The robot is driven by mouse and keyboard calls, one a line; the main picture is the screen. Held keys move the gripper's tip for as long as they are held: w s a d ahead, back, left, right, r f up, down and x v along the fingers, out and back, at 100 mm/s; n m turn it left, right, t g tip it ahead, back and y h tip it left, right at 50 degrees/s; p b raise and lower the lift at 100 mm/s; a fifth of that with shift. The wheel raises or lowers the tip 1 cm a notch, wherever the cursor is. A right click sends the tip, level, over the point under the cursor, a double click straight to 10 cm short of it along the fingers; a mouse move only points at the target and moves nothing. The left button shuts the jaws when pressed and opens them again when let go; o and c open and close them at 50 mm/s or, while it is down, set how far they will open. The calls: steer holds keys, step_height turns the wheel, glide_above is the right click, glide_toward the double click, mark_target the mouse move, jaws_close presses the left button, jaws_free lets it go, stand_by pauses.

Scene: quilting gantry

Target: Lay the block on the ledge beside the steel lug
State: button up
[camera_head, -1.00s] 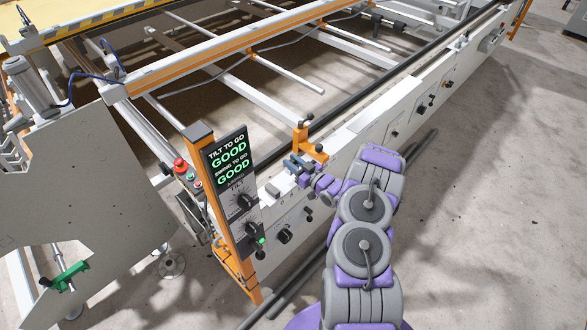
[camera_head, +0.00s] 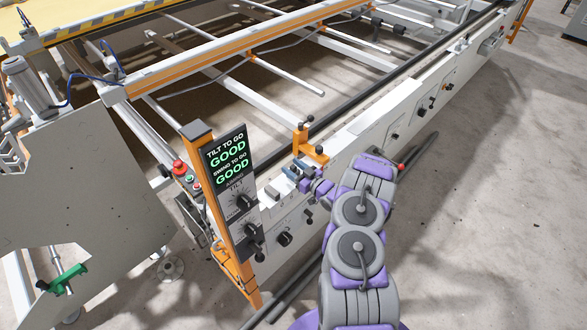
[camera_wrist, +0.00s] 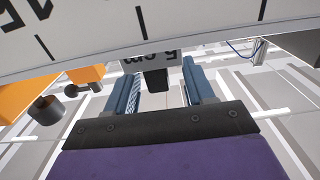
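My gripper (camera_head: 293,168) is over the near rail of the gantry in the head view, its blue fingers beside the orange bracket. In the head view the block is hard to tell from the fingers. A small grey lug (camera_head: 272,191) stands on the white ledge (camera_head: 345,137), just left of and nearer than my gripper.
An orange bracket (camera_head: 312,150) rises close behind my gripper. An orange post with a display panel (camera_head: 232,165) reading GOOD twice stands left. Knobs (camera_head: 285,238) line the rail's front face. A white scale strip (camera_wrist: 200,22) crosses the top of the wrist view.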

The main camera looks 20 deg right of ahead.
steer(key=shift+s+d, duration=0.3)
steer(key=shift+s, duration=0.2)
steer(key=p+v, duration=0.3)
steer(key=v, duration=0.8)
steer(key=w+r+g+h, duration=0.4)
steer(key=w+r, duration=0.5)
steer(key=s+a+r+g+h, duration=0.3)
steer(key=a+r+g, duration=0.1)
steer(key=r, duration=0.6)
steer(key=s+a+r+m+g, duration=0.1)
steer(key=s+a+r+g, duration=0.2)
steer(key=s, duration=1.2)
steer(key=s+a+r+m+g, duration=0.1)
steer(key=s+a+r+g, duration=0.3)
steer(key=s+a+r, duration=0.3)
steer(key=s+a+r+m+g, duration=0.2)
steer(key=s+a+r, duration=0.3)
steer(key=s, duration=1.7)
steer(key=a+g, duration=0.1)
steer(key=a, duration=0.3)
steer(key=shift+s+a+g+y, duration=0.35)
steer(key=shift+s+g+y, duration=0.05)
